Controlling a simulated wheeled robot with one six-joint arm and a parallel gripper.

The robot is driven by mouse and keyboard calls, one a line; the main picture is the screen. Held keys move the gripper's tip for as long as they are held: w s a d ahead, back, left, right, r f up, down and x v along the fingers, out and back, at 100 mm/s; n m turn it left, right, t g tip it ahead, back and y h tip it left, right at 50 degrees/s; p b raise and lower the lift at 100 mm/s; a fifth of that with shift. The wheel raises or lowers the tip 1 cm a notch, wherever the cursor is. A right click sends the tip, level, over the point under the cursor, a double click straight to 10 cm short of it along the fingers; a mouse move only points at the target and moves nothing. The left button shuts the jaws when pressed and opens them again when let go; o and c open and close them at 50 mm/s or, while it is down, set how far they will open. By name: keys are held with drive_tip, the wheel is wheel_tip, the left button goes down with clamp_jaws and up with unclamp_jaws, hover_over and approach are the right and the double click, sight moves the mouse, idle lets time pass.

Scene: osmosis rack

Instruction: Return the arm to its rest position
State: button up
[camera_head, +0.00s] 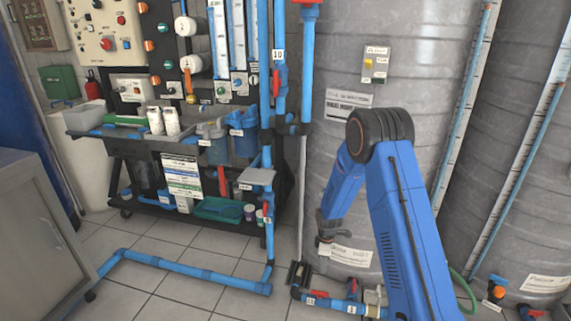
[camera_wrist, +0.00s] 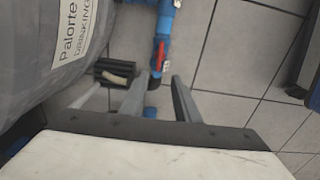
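My blue arm (camera_head: 400,225) rises from the lower right of the head view, bends at a dark elbow joint and hangs down in front of a grey tank. My gripper's end is at the lower left of the forearm (camera_head: 325,232) in the head view, and its fingers are not clear there. In the wrist view my gripper (camera_wrist: 157,88) points down towards the tiled floor. Its two grey fingers stand apart with nothing held between them. Blue piping with a red valve handle (camera_wrist: 160,52) lies beyond the fingertips.
The grey tank (camera_head: 340,85) stands close behind the forearm. A blue floor pipe (camera_head: 190,269) and a dark-ended pale pole (camera_head: 301,200) are to the left. A rack with a shelf (camera_head: 185,142) stands at the back left, a grey cabinet (camera_head: 40,240) at the left edge.

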drive_tip(key=s+d+r+m+t, duration=0.15)
drive_tip(key=s+r, duration=0.35)
drive_tip(key=r, duration=0.6)
drive_tip(key=s+d+r+m, duration=0.1)
drive_tip(key=s+r+m, duration=0.3)
drive_tip(key=r, duration=0.7)
drive_tip(key=s+d+r+m+t, duration=0.15)
drive_tip(key=s+r, duration=0.35)
drive_tip(key=r, duration=0.6)
drive_tip(key=s+d+r+m, duration=0.1)
drive_tip(key=s+r+m, duration=0.1)
drive_tip(key=s, duration=0.7)
drive_tip(key=s+d+r+m+t, duration=0.1)
drive_tip(key=s+r+m, duration=0.2)
drive_tip(key=s, duration=0.7)
drive_tip(key=s+d+r+m, duration=0.1)
drive_tip(key=s+r+m, duration=0.1)
drive_tip(key=s+r, duration=0.4)
drive_tip(key=s, duration=0.4)
drive_tip(key=shift+r+m+t, duration=0.25)
drive_tip(key=shift+m+t, duration=0.05)
drive_tip(key=shift+t, duration=0.1)
